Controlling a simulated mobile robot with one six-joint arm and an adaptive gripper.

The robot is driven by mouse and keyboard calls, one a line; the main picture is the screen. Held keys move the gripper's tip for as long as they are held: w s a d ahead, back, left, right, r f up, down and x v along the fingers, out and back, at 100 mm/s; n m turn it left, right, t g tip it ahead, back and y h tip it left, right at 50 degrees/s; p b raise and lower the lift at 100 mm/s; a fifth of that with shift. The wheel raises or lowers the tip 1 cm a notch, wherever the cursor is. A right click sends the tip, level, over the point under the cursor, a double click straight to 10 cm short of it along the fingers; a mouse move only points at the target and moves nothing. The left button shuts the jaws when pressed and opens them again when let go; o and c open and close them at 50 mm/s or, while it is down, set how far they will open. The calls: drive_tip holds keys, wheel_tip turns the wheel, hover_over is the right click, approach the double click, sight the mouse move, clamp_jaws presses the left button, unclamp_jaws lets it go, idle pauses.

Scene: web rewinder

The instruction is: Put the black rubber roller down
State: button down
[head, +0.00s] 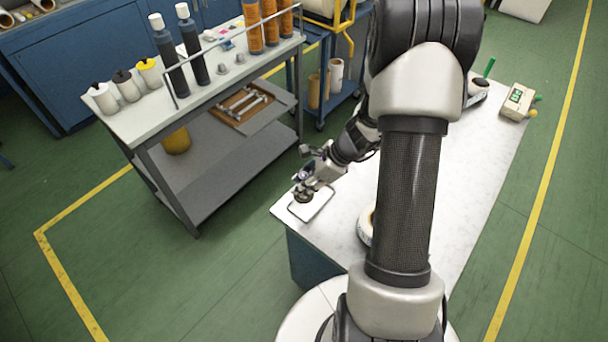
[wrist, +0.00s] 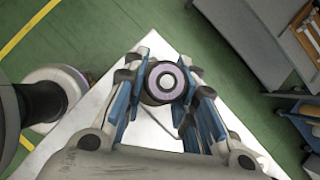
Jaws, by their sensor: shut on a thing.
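My gripper (head: 303,188) is at the near left corner of the white-topped table (head: 345,200). In the wrist view its blue-sided fingers (wrist: 165,76) are shut on the black rubber roller (wrist: 150,94). The roller shows end-on between them, with a pale lilac ring around a grey centre. In the head view the roller (head: 303,197) is a small dark shape under the gripper, over a pale, dark-edged rectangular mat or tray (head: 317,207). I cannot tell whether the roller touches that surface.
A white roll (head: 365,226) lies on the table, partly hidden by my arm. A grey cart (head: 205,95) with bottles and orange cylinders stands to the left, across a floor gap.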

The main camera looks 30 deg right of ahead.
drive_tip(key=shift+w+f+b, duration=0.1)
drive_tip(key=shift+f+b, duration=1.05)
drive_tip(key=shift+f, duration=2.25)
drive_tip(key=shift+f, duration=0.1)
drive_tip(key=c, duration=1.3)
unclamp_jaws()
